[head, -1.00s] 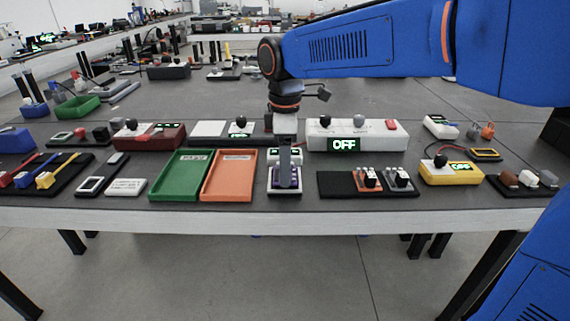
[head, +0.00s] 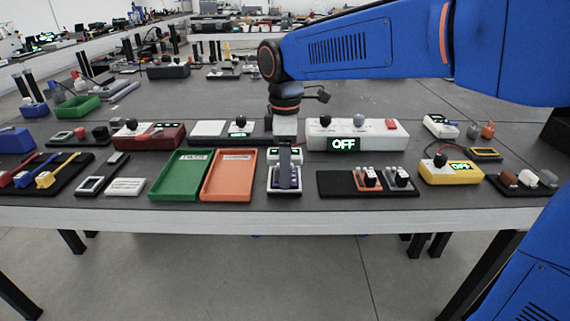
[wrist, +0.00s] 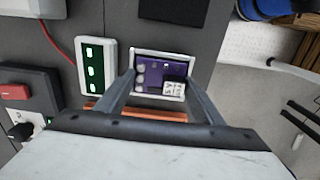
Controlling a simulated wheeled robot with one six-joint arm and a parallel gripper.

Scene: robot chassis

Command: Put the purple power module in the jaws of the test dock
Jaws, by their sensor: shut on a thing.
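The purple power module (wrist: 167,70) has pale round parts and a white block on its face. In the wrist view it lies between the two fingers of my gripper (wrist: 160,80), inside a white rim. In the head view the purple module (head: 287,174) shows below my gripper (head: 286,184), partly hidden by a finger. My gripper is shut on it, low over the table's front part. A white unit with green lamps (wrist: 95,68) lies beside the white rim; I cannot tell for sure whether they are the test dock. Whether the module is seated is unclear.
An orange tray (head: 229,195) and a green tray (head: 160,190) lie to the left. A black base (head: 338,184) with orange and grey fixtures lies to the right. A white box reading OFF (head: 375,137) stands behind. The table's front edge (head: 285,217) is near.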

